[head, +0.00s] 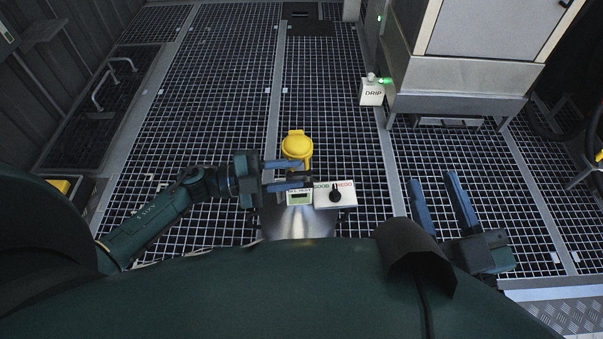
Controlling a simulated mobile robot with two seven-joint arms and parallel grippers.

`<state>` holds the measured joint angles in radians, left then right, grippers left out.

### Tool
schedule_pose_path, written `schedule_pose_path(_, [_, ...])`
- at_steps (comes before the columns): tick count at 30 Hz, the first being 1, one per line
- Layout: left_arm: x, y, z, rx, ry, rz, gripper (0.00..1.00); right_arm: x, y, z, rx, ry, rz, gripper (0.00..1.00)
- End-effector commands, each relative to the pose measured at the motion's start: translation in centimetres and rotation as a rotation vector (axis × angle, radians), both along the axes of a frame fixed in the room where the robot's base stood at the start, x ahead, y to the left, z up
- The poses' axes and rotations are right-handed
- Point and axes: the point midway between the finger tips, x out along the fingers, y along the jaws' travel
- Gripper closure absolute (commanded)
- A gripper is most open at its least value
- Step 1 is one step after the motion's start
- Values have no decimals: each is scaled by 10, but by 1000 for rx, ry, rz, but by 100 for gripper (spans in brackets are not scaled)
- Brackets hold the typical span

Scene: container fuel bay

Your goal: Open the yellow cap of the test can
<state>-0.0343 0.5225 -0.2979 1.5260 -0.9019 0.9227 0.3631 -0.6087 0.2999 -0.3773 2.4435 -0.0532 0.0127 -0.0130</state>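The yellow cap (296,145) is round, with a small tab at its far edge and a yellow part running down its right side. It sits just beyond my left gripper (304,174), whose two blue fingers point right and are spread apart. The near part of the cap is close to the upper finger; I cannot tell whether they touch. What lies under the cap, and the test can's body, are largely hidden. My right gripper (431,180) is open and empty at the right, its fingers pointing up the picture, well apart from the cap.
A small display box (299,197) and a white GOOD/REDO box (335,195) with a black knob stand just nearer than the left gripper, by a shiny metal surface (300,224). A DRIP box (372,94) with a green light hangs by a grey cabinet (455,75). Grating floor lies open left.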

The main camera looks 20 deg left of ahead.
Motion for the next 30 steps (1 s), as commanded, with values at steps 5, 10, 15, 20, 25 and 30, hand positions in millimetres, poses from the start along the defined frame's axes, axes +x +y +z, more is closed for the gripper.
schedule_pose_path(5, [9, -20, 0, -1, -1, 0, 69, 0, 1, -2, 12, 2, 6, 64])
schedule_pose_path(10, [12, -25, 0, 0, -1, 0, 69, 0, 1, -3, 14, 7, 7, 64])
schedule_pose_path(15, [12, -25, 0, 1, 0, 1, 69, 0, 1, -2, 15, 5, 7, 64])
schedule_pose_path(20, [11, -25, 0, 1, 0, 1, 78, 0, 1, -1, 16, 2, 8, 64])
schedule_pose_path(25, [11, -25, 0, 1, 1, 0, 92, 1, 1, 1, 16, -2, 9, 64])
schedule_pose_path(30, [10, -25, -2, 2, 3, -1, 100, 1, 2, 1, 16, -5, 10, 64])
